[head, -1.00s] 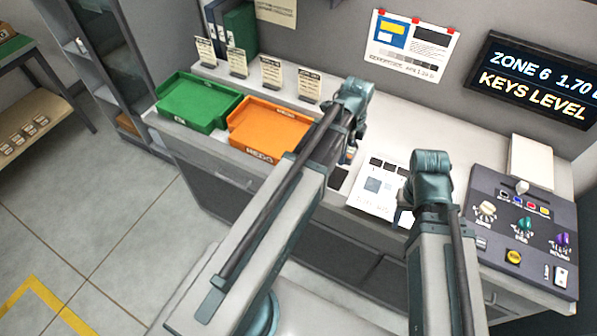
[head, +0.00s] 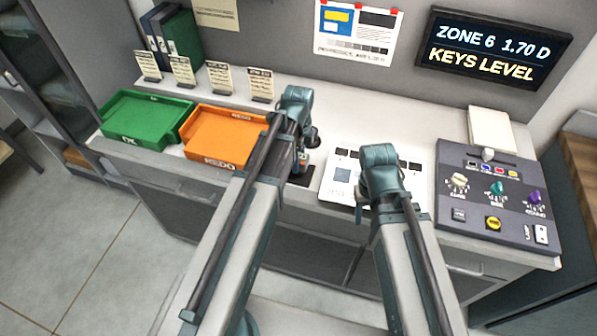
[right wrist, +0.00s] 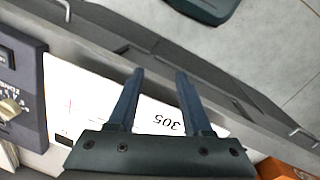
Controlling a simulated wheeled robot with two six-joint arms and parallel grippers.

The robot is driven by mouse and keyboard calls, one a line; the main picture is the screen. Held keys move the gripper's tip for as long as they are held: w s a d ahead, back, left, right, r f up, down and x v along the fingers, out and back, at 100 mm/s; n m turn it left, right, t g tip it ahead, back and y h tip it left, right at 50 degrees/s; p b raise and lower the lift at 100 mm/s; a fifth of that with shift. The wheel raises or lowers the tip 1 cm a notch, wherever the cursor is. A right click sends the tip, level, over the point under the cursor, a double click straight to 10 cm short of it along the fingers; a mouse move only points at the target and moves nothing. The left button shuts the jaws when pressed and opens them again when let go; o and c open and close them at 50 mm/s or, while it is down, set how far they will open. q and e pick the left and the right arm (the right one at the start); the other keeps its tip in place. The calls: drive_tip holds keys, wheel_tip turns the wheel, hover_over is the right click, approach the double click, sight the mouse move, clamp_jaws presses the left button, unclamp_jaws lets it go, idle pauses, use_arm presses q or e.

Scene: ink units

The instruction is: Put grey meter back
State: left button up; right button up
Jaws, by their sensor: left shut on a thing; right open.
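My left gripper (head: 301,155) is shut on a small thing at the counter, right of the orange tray. I take it to be the grey meter, but my arm and fingers hide nearly all of it, so I cannot tell if it touches the surface. A dark pad (head: 302,176) shows just below that gripper, near the counter's front edge. My right gripper (head: 362,208) is open and empty over the front of a printed white sheet (head: 337,190). In the right wrist view its two fingers (right wrist: 159,72) are apart, with the sheet (right wrist: 155,112) beneath.
A green tray (head: 108,138) and an orange REDO tray (head: 192,150) stand at the left, with several cards behind. A dark round thing (head: 313,138) is beside my left gripper. A control panel (head: 470,212) with knobs is at the right. A screen (head: 493,48) reads "ZONE 6 1.70 D KEYS LEVEL".

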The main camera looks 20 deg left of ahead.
use_arm(q)
wheel_tip(320, 180, down, 4)
drive_tip(key=b, duration=0.3)
drive_tip(key=shift+r, duration=0.15)
drive_tip(key=shift+b, duration=0.35)
drive_tip(key=shift+f, duration=0.2)
drive_tip(key=o, duration=1.4)
drive_tip(key=shift+r, duration=0.1)
drive_tip(key=shift+o, duration=0.2)
